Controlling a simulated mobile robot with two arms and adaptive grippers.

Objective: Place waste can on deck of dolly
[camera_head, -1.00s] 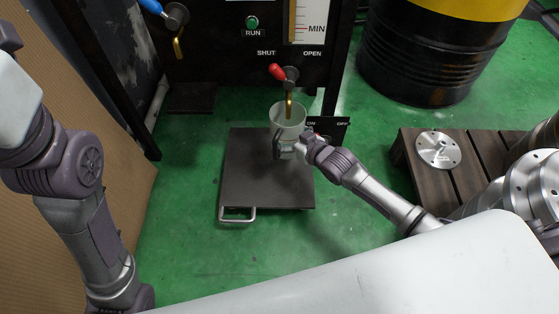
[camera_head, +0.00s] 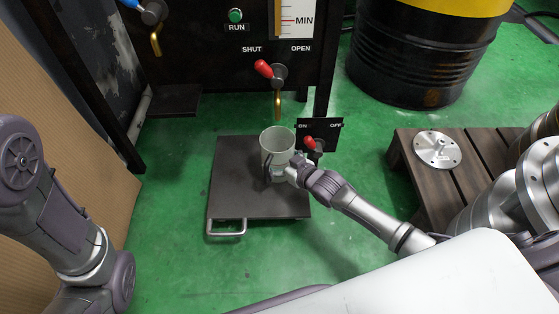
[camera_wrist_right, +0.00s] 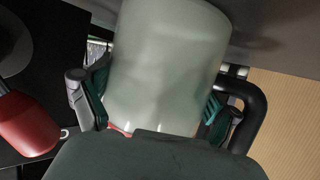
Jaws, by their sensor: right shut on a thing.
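The waste can (camera_head: 277,140) is a pale grey-green, open-topped cylinder, upright over the rear right part of the dolly's deck. The dolly (camera_head: 235,190) is a dark flat platform with a metal handle at its front left. My right gripper (camera_head: 277,172) is shut on the can from the near right side. In the right wrist view, the can (camera_wrist_right: 167,60) fills the middle between the fingers (camera_wrist_right: 155,105). I cannot tell whether its base touches the deck. My left arm shows at the left, but its gripper is out of view.
A black machine stands behind, with a red-handled tap (camera_head: 277,80) above and behind the can. A red ON/OFF lever (camera_head: 313,146) is close to my right gripper. A wooden pallet (camera_head: 406,185) and a black drum (camera_head: 410,60) stand at the right. Green floor is free left of the dolly.

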